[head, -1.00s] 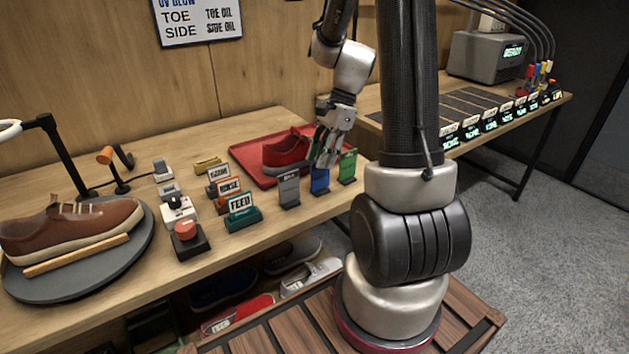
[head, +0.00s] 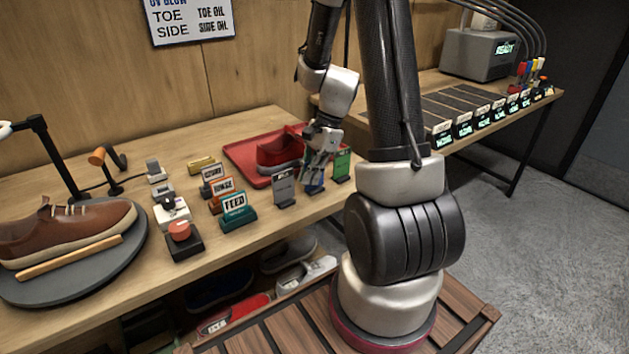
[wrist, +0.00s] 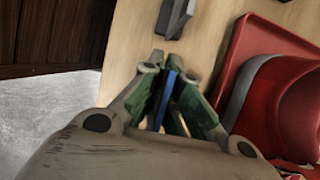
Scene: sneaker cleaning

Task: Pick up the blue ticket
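The blue ticket (head: 314,186) stands upright near the table's front edge, between a grey ticket (head: 284,187) and a green ticket (head: 341,165). My gripper (head: 317,176) is down over the blue ticket and hides most of it in the head view. In the wrist view, the blue ticket (wrist: 168,92) shows as a thin edge-on strip between the two fingers of my gripper (wrist: 169,72). The fingers are close on both sides of it. I cannot tell whether they touch it.
A red tray (head: 246,162) with a red shoe (head: 278,155) lies just behind the tickets. FEED (head: 236,211) and RINSE (head: 224,194) signs stand to the left, near a red button (head: 180,231). A brown shoe (head: 75,232) rests on a turntable (head: 60,285) farther left.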

